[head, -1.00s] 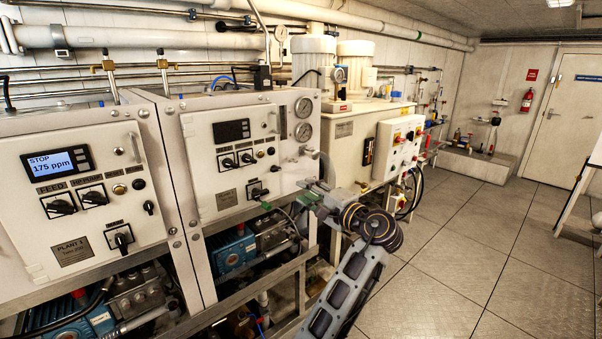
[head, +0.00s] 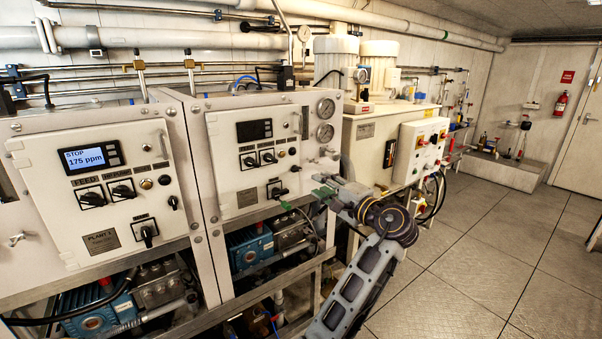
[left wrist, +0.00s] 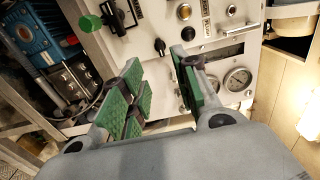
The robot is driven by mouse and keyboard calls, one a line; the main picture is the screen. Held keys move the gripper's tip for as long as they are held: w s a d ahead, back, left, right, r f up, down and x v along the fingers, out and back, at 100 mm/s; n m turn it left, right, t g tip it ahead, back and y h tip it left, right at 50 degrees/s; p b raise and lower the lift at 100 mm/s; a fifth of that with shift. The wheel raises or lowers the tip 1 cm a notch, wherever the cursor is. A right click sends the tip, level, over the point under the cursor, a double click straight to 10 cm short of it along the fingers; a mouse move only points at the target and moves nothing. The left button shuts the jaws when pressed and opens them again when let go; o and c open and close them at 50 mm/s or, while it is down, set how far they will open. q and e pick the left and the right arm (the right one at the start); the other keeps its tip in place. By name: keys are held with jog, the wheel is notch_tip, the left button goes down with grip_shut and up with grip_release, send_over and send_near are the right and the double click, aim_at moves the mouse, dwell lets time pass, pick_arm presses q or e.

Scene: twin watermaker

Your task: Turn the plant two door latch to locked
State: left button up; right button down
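The plant two door (head: 240,190) is the white panel on the right-hand cabinet, and it looks shut. Its latch appears to be the small black knob (head: 295,168) at the door's lower right, up and right of a larger black switch (head: 277,190). The knob also shows in the left wrist view (left wrist: 160,47); whether it stands at locked is too small to read. My left gripper (head: 323,192) is open and empty, right of the door. In the left wrist view its green-padded fingers (left wrist: 158,65) stand apart, with the knob showing beyond the gap. My right gripper is not in view.
The plant one cabinet (head: 45,185) stands at the left, its display reading STOP 175 ppm. Pumps (head: 250,250) and the metal frame rail lie below the panels. A green-ended piece (left wrist: 90,22) is near the larger switch. A cream tank unit (head: 365,150) stands behind my arm. The floor at right is clear.

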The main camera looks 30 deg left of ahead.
aim_at(298, 170)
pick_arm(q)
jog(key=p+x, duration=0.1)
jog(key=x, duration=1)
grip_shut()
